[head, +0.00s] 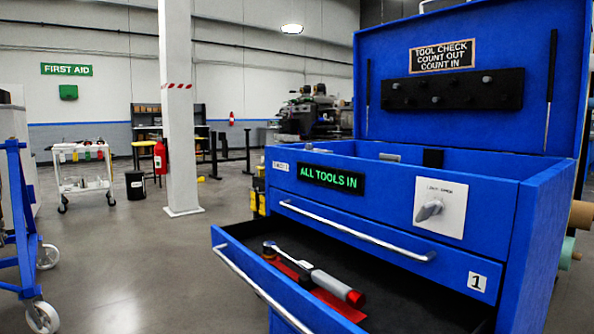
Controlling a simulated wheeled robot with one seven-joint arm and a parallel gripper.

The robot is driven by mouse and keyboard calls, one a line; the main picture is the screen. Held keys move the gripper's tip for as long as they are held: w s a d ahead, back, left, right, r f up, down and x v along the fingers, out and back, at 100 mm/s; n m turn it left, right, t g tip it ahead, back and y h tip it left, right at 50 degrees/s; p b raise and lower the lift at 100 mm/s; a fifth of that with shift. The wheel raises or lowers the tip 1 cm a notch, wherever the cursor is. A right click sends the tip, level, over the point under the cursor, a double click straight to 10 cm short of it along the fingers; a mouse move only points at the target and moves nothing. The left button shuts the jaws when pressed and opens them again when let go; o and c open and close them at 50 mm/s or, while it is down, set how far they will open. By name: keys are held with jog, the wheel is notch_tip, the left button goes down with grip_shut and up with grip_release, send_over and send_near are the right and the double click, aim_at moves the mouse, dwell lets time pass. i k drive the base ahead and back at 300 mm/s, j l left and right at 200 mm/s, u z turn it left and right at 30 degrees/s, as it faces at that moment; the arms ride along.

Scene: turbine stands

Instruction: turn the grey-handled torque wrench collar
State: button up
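The grey-handled torque wrench (314,276) lies in the open lower drawer (405,310) of a blue tool chest. Its ratchet head (270,247) points to the back left. Its grey grip (331,285) runs toward the front right and ends in a red end piece (355,298). A red strip (333,304) lies beneath and beside the wrench. I cannot tell the collar's exact edges or setting at this size. My gripper is not in view.
The blue chest (545,215) has its lid (450,110) raised. A closed drawer with a chrome handle (355,232) sits above the open one. A rotary switch (430,210) is on its front. A white pillar (179,130) stands behind left. Floor (130,270) at left is clear.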

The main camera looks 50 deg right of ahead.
aim_at(355, 299)
jog(key=k+l+u, duration=0.15)
jog(key=u, duration=0.25)
jog(key=k+u, duration=0.35)
jog(key=k+l+u, duration=0.1)
jog(key=u, duration=0.3)
jog(key=k+z, duration=0.25)
jog(key=k+l+z, duration=0.25)
jog(key=z, duration=0.45)
jog(key=k+l+z, duration=0.1)
jog(key=z, duration=0.3)
jog(key=l+z, duration=0.1)
jog(key=z, duration=0.8)
jog(key=l+z, duration=0.15)
jog(key=z, duration=0.3)
jog(key=k+j+z, duration=0.1)
jog(key=j+z, duration=0.2)
jog(key=k+j+z, duration=0.15)
jog(key=j+z, duration=0.2)
jog(key=k+j, duration=0.1)
jog(key=i, duration=0.1)
